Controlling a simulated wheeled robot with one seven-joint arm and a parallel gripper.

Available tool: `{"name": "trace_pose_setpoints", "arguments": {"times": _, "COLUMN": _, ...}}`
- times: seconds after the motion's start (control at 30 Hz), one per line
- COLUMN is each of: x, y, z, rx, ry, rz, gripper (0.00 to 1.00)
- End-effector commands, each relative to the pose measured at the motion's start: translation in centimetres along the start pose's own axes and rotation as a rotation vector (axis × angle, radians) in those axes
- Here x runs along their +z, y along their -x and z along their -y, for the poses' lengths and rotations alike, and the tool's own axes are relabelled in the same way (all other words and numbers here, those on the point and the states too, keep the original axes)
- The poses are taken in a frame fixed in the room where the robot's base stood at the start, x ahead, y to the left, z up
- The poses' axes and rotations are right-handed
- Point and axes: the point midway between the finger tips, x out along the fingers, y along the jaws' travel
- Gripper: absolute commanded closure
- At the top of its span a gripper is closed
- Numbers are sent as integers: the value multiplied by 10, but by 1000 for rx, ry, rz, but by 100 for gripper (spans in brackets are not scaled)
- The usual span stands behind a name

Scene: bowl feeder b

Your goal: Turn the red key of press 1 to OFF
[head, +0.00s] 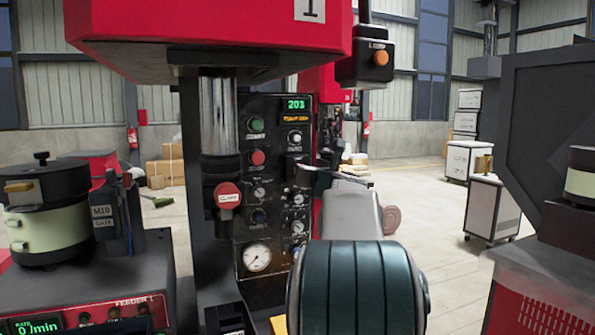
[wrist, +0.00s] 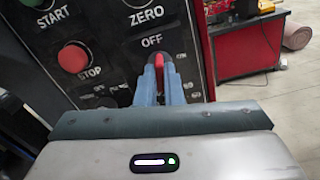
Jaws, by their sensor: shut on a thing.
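The red key (wrist: 159,68) of press 1 sits below the OFF label on the black control panel (wrist: 100,55) in the wrist view. My gripper (wrist: 160,80) has its two blue-grey fingers closed around the key, one on each side. The key's red part points up toward the OFF label. In the head view the panel (head: 272,185) stands at the centre, and my arm and gripper hide the key there. The press 1 head (head: 215,35) is red, with a 1 plate above the panel.
The red stop button (wrist: 73,58) is left of the key, with the ZERO knob above. Feeder 1 (head: 95,255) stands to the left with a round bowl (head: 45,230). A pendant box with an orange button (head: 380,58) hangs at upper right. Open floor lies right of the panel.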

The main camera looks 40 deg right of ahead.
Motion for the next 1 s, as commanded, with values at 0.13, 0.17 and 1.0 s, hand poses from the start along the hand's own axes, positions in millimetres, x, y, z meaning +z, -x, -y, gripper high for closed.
{"name": "trace_pose_setpoints", "arguments": {"times": 0.13, "x": -3, "y": 0, "z": 1, "rx": -1, "ry": 85, "rz": 1, "gripper": 100}}
{"name": "trace_pose_setpoints", "arguments": {"times": 0.17, "x": -2, "y": 0, "z": 1, "rx": -1, "ry": 103, "rz": 2, "gripper": 100}}
{"name": "trace_pose_setpoints", "arguments": {"times": 1.0, "x": 0, "y": 0, "z": 0, "rx": -1, "ry": 294, "rz": 1, "gripper": 67}}
